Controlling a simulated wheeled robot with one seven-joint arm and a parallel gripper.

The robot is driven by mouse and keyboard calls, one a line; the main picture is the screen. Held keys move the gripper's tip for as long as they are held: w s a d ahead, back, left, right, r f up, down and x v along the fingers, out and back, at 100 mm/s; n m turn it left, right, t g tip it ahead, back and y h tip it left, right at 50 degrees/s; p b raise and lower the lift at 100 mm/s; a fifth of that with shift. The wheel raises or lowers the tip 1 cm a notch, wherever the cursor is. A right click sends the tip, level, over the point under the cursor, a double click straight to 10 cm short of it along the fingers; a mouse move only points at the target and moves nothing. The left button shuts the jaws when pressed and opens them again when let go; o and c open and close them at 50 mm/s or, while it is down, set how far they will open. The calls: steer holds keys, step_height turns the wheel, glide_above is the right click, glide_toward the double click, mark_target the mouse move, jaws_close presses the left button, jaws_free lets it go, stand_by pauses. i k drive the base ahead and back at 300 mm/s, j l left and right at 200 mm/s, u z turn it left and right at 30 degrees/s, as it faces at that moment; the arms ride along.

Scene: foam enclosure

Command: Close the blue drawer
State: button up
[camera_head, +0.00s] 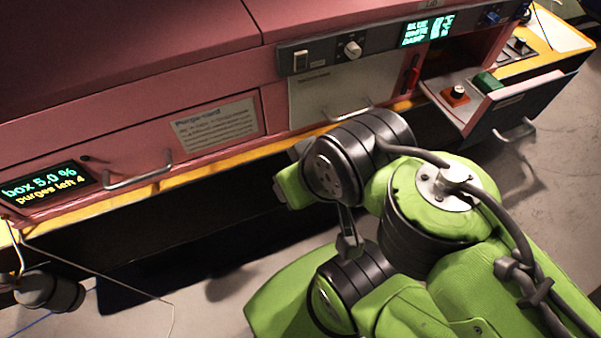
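The blue drawer (528,108) is open at the right of the console, pulled out over the floor. Its front looks dark blue-grey and has a metal bar handle (515,132). Inside are an orange-red block with a round knob (455,96) and a green block (487,83). My green and black arm fills the lower middle and right, left of the drawer and apart from it in the picture. A thin grey metal part that seems to be my gripper (348,237) shows between the black joints. Its fingers are not clear, and I see nothing held.
The pink console has a white panel (340,88) with a handle, a closed pink drawer (150,165) with a label, and a lit display (45,188). A yellow edge (230,152) runs along its front. Cables and a dark cylinder (50,290) are at lower left. Floor right of the drawer is clear.

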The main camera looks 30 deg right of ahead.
mark_target(478, 118)
steer(key=l+z, duration=0.1)
steer(key=z, duration=0.35)
steer(key=k+l+z, duration=0.1)
steer(key=z, duration=0.35)
steer(key=l+z, duration=0.1)
steer(key=z, duration=0.4)
steer(key=l+z, duration=0.1)
steer(key=z, duration=0.35)
steer(key=l+z, duration=0.1)
steer(key=z, duration=0.35)
steer(key=i+j+u, duration=0.1)
steer(key=u, duration=0.25)
steer(key=i+j+u, duration=0.1)
steer(key=u, duration=0.3)
